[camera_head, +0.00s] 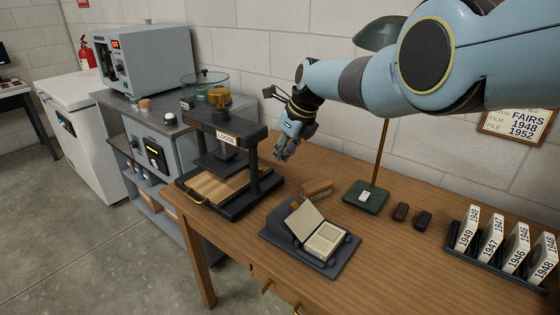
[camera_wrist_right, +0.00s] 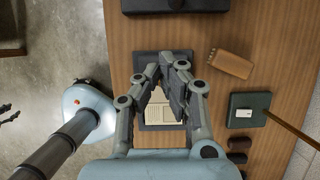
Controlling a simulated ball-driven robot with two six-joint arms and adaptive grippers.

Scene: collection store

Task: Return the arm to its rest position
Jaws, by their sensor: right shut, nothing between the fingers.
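My right arm comes in from the upper right in the head view. Its gripper (camera_head: 287,150) hangs above the wooden table, beside the black press and behind the open booklet on its dark stand. The fingers are shut with nothing between them. In the right wrist view the gripper (camera_wrist_right: 171,92) shows over the dark stand, with part of the booklet (camera_wrist_right: 163,112) visible beyond the fingers. My left gripper is not in the head view.
The black press (camera_head: 228,160) stands at the table's left end. A brush (camera_head: 317,188), a green lamp base (camera_head: 366,197), two small dark blocks (camera_head: 412,215) and a rack of year-labelled cards (camera_head: 500,262) lie on the table. The front right of the table (camera_head: 420,285) is clear.

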